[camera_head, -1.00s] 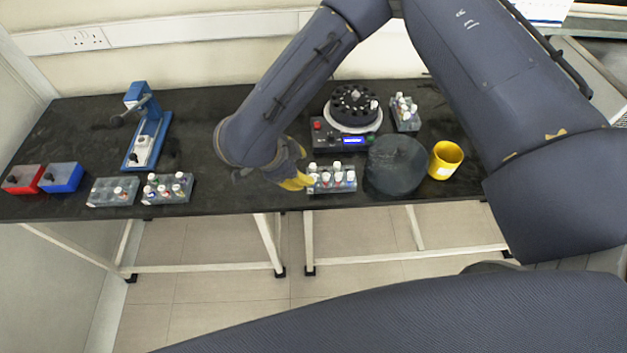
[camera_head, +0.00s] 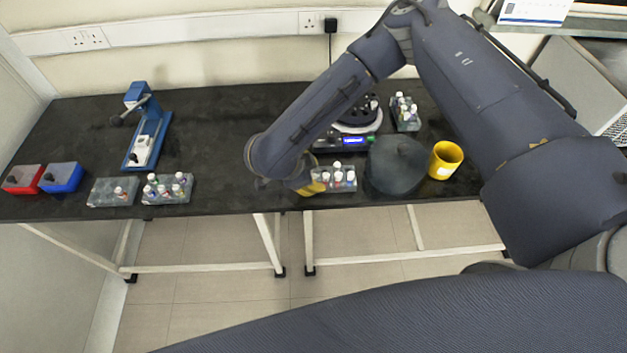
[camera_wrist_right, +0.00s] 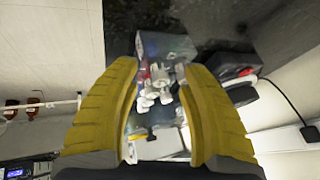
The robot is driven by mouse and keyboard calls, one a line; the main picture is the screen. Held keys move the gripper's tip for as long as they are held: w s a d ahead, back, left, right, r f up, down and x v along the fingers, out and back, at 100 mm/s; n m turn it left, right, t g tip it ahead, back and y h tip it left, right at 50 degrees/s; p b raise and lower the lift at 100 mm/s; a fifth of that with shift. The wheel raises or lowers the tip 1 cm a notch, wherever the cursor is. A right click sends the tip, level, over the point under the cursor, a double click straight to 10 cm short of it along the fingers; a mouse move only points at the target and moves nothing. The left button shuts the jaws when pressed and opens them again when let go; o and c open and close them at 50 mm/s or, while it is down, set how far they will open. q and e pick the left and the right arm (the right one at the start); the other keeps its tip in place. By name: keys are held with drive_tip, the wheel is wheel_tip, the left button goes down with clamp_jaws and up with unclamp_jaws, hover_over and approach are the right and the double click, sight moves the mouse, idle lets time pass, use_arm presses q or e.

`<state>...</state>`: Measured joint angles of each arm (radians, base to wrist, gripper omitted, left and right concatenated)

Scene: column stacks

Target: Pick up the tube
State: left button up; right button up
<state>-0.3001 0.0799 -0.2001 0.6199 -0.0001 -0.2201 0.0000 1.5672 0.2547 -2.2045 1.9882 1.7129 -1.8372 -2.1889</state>
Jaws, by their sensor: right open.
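Several white-capped tubes (camera_head: 338,168) stand in a clear rack (camera_head: 345,187) at the front of the black bench. My right gripper (camera_head: 314,187) is at this rack's left end, its yellow fingers partly hidden by my arm. In the right wrist view, the yellow fingers of the gripper (camera_wrist_right: 162,72) are spread apart. White-capped tubes (camera_wrist_right: 157,86) show in the gap between them, and I see none clearly gripped. Which tube is meant cannot be told. My left gripper is not in view.
A dark round lid (camera_head: 396,166) and a yellow cup (camera_head: 445,160) stand right of the rack. The centrifuge (camera_head: 357,118) is behind, partly hidden by my arm. Another tube rack (camera_head: 405,113) stands behind right. More racks (camera_head: 167,190) stand on the left. The bench middle is clear.

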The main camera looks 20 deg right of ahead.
drive_tip(key=shift+f, duration=0.1)
drive_tip(key=shift+c, duration=0.2)
clamp_jaws()
idle(0.4)
